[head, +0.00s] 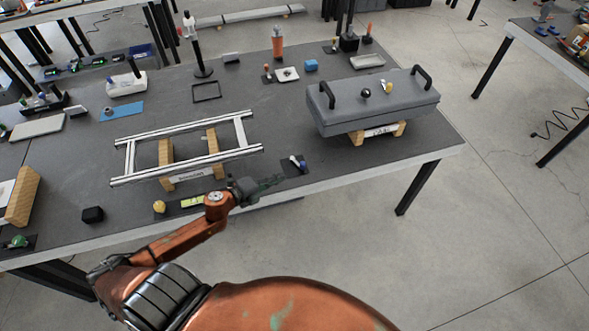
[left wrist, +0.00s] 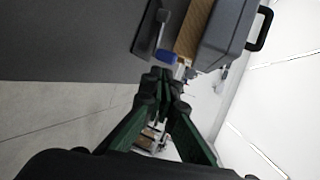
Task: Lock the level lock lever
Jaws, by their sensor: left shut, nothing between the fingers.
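A small lever-like piece (head: 297,162) with pale and blue parts sits on a dark square plate (head: 288,170) near the table's front edge, between a frame and a grey case. I take it to be the lock lever; its setting is too small to read. My left gripper (head: 281,181) is shut and empty, just in front of and below the plate in the head view. In the left wrist view the shut fingertips (left wrist: 160,76) are close to a blue part (left wrist: 167,57); I cannot tell if they touch. My right gripper is not in view.
A silver frame (head: 185,134) on wooden blocks stands left of the lever. A grey case (head: 372,105) with black handles rests on blocks to the right. Floor is open beyond the table's right side.

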